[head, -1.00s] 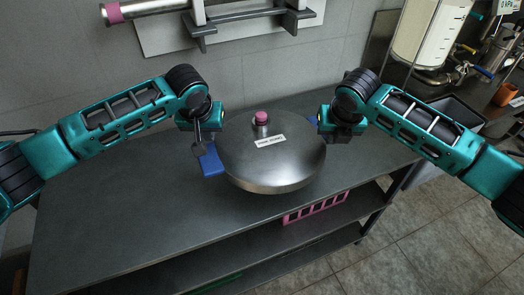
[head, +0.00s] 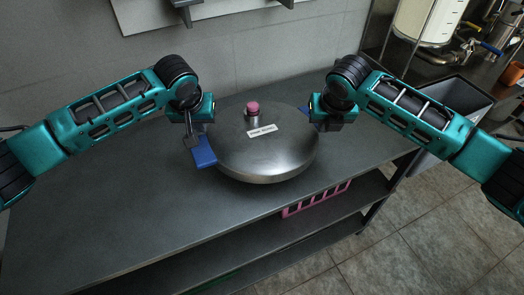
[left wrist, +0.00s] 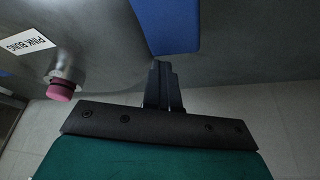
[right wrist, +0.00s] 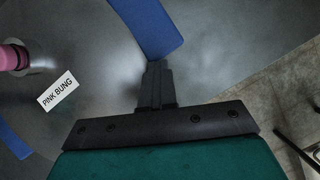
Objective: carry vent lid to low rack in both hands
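The vent lid (head: 268,155) is a round grey metal disc over the dark table, with a pink bung (head: 252,107) on top, a "PINK BUNG" label and blue handles at its sides. My left gripper (head: 196,137) is at the left blue handle (head: 203,153); in the left wrist view its fingers (left wrist: 163,85) are close together at the handle's edge (left wrist: 165,25). My right gripper (head: 318,115) is at the right handle; in the right wrist view its fingers (right wrist: 155,85) meet the blue handle end (right wrist: 150,25). I cannot tell whether the lid touches the table.
The dark table (head: 110,205) is clear to the left of the lid. A pink crate (head: 316,198) sits on the shelf below the front edge. A grey bin (head: 455,105) stands on the right. A wall rack (head: 210,8) is at the back; tiled floor is at lower right.

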